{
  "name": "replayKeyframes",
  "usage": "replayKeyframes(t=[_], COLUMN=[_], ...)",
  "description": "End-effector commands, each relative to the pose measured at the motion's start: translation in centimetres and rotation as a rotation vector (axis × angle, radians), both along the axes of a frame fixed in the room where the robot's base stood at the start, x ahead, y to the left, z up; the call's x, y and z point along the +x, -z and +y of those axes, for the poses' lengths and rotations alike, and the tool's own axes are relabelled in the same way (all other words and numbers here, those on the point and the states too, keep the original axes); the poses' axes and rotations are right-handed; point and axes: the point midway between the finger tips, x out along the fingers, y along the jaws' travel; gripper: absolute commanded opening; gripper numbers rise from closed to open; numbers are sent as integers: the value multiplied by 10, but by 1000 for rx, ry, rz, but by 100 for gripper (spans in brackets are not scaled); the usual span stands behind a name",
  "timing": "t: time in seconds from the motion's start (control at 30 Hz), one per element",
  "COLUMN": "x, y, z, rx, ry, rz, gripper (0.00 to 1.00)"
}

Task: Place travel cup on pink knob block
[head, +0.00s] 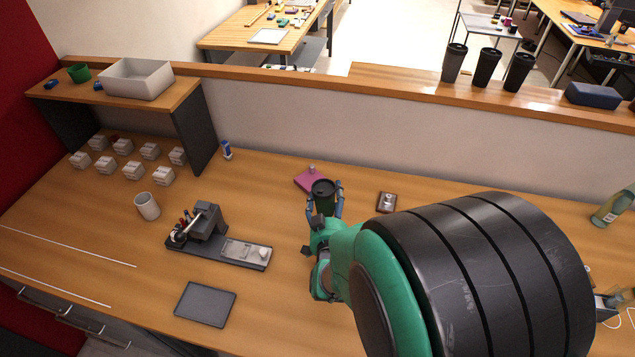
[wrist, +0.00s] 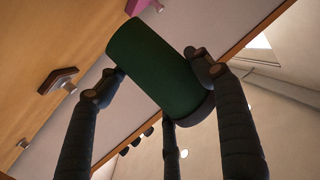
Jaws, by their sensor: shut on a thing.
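My gripper (head: 324,200) is shut on the dark green travel cup (head: 323,188) with a black lid, above the middle of the table. In the wrist view the fingers of my gripper (wrist: 158,84) are closed around the cup (wrist: 155,65). The pink knob block (head: 309,180) lies on the table just behind and left of the cup; its metal knob shows beside the lid. The cup hides part of the block in the head view. A bit of the pink block (wrist: 137,6) shows at the wrist view's top edge. The cup appears apart from the block.
A brown knob block (head: 387,202) lies to the right. Left are a laser marker (head: 205,232), a grey tray (head: 205,304), a white cup (head: 147,206) and several small white boxes (head: 133,170). Dark tumblers (head: 487,68) stand on the back ledge.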

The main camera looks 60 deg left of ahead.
Motion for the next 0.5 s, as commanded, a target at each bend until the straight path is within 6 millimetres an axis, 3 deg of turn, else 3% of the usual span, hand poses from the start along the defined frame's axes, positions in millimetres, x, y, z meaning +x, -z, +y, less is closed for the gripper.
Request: replayKeyframes(t=[0.5], x=[0], y=[1], z=[-1], rx=[34], ry=[-10], rz=[52], gripper=[56])
